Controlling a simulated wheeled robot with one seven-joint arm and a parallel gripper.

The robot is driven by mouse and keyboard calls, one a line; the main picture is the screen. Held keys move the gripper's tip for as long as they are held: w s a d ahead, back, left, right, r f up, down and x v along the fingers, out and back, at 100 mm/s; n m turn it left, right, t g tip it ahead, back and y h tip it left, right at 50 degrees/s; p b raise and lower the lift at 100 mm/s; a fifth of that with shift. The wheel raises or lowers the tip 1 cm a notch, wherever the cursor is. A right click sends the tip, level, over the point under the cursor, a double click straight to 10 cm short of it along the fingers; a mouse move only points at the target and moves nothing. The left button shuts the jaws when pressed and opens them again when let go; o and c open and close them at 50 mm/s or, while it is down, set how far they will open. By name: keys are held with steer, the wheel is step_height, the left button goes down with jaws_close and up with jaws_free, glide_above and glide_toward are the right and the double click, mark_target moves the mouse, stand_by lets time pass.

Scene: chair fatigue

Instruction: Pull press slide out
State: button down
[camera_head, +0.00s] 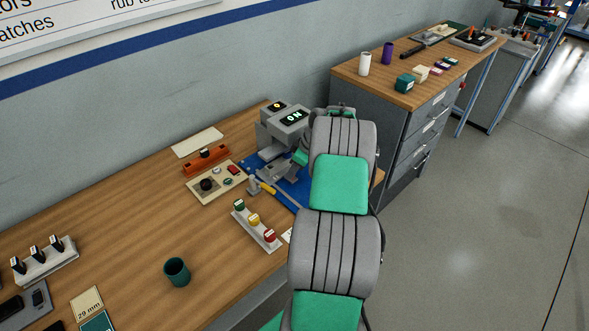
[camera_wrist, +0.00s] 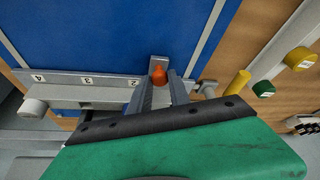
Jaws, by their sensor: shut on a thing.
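The grey press (camera_head: 284,122) stands on a blue base (camera_head: 258,166) at the back of the wooden bench, with a lit "ON" sign. In the wrist view, an orange knob (camera_wrist: 159,75) on a small grey upright sits between the two fingers of my gripper (camera_wrist: 161,90), which is shut on it. A grey strip marked 4, 3, 2 (camera_wrist: 110,81) runs beside it along the edge of the blue surface (camera_wrist: 85,35). I cannot tell how far the slide is out. In the head view my arm hides most of the gripper and the knob.
A yellow-handled lever (camera_head: 266,188) lies close to the press front. A control box (camera_head: 217,183), a strip of coloured buttons (camera_head: 256,226) and a green cup (camera_head: 177,272) are left of my arm. A drawer cabinet (camera_head: 405,140) stands behind right. The floor on the right is clear.

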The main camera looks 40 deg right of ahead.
steer(key=s+b, duration=0.1)
steer(key=s, duration=0.3)
steer(key=s+b, duration=0.1)
steer(key=s, duration=0.4)
steer(key=s+b, duration=0.1)
steer(key=s, duration=0.4)
steer(key=shift+s+d, duration=0.15)
steer(key=shift+d, duration=0.1)
steer(key=c, duration=1.6)
jaws_free()
steer(key=shift+c, duration=0.2)
steer(key=shift+o, duration=0.7)
steer(key=shift+s, duration=0.2)
steer(key=o, duration=0.3)
steer(key=shift+w, duration=0.15)
